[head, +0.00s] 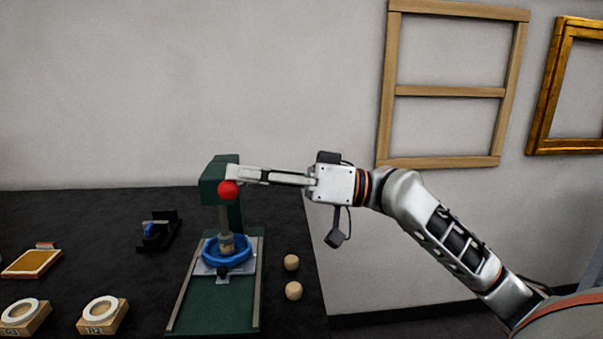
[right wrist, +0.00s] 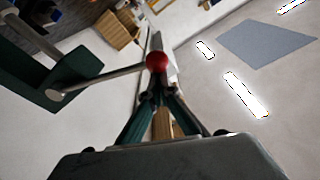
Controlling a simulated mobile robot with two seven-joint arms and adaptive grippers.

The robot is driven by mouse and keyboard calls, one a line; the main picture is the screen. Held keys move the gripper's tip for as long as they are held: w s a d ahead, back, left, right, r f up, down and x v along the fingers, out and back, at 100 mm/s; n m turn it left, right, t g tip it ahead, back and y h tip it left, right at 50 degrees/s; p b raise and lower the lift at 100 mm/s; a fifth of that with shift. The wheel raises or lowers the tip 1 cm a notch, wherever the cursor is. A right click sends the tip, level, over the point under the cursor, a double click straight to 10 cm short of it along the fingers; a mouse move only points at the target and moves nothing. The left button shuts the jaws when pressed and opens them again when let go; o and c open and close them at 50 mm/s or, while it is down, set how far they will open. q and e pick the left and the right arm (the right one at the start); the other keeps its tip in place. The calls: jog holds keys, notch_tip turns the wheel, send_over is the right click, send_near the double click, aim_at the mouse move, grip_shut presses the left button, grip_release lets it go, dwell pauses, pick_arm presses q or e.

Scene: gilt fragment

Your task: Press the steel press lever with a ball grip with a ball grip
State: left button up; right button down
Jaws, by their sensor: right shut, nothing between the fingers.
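The press is a green machine (head: 210,181) on the dark table, with a steel ram (head: 226,240) coming down over a blue ring (head: 240,261). Its lever ends in a red ball grip (head: 228,190) at the front of the press head. In the right wrist view the steel lever (right wrist: 100,81) runs from the green head to the red ball (right wrist: 157,61). My right gripper (head: 236,172) is shut and empty, reaching in level from the right. Its fingertips (right wrist: 158,82) are close at the ball; I cannot tell whether they touch. My left gripper is out of view.
Two wooden balls (head: 292,263) lie right of the press. Left are a small black fixture (head: 158,231), an orange-topped tray (head: 32,262) and wooden blocks with white rings (head: 101,311). Frames (head: 451,91) hang on the wall behind my arm.

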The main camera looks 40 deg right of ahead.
pick_arm(q)
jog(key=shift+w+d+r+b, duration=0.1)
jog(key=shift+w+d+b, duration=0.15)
jog(key=shift+b, duration=0.25)
pick_arm(e)
jog(key=v, duration=0.9)
jog(key=shift+f, duration=0.25)
jog(key=shift+w, duration=0.1)
